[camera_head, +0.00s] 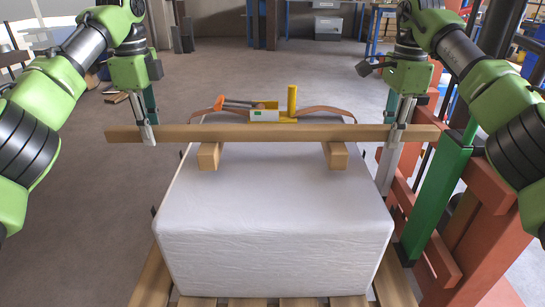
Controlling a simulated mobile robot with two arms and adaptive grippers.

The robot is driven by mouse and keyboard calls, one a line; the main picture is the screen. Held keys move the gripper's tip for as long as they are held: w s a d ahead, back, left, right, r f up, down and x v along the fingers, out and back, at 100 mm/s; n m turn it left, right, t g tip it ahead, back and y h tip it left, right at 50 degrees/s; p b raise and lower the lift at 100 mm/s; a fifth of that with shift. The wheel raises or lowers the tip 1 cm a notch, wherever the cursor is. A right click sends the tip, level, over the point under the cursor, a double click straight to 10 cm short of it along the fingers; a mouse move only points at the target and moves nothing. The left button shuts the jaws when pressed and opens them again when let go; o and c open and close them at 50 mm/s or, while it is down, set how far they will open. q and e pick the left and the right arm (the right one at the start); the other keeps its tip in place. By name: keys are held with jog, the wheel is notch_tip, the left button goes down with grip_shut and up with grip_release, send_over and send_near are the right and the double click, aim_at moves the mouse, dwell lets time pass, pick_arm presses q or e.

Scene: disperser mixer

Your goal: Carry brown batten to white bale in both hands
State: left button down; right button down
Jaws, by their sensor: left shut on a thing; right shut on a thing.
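The brown batten (270,133) runs level across the picture above the far part of the white bale (275,215). My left gripper (148,135) is shut on the batten near its left end. My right gripper (396,133) is shut on it near its right end. Two short wooden blocks (208,155) and (336,155) lie on the bale's top, just under the batten in the picture. I cannot tell whether the batten touches them.
A yellow tool (291,104) and an orange-handled tool (238,103) lie behind the batten with a brown strap. The bale stands on a wooden pallet (153,278). A red and green frame (437,200) stands close on the right. The floor on the left is open.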

pick_arm(q)
jog(key=shift+r, duration=0.1)
pick_arm(e)
jog(key=shift+r, duration=0.1)
pick_arm(q)
jog(key=shift+f, duration=0.25)
pick_arm(e)
jog(key=shift+f, duration=0.3)
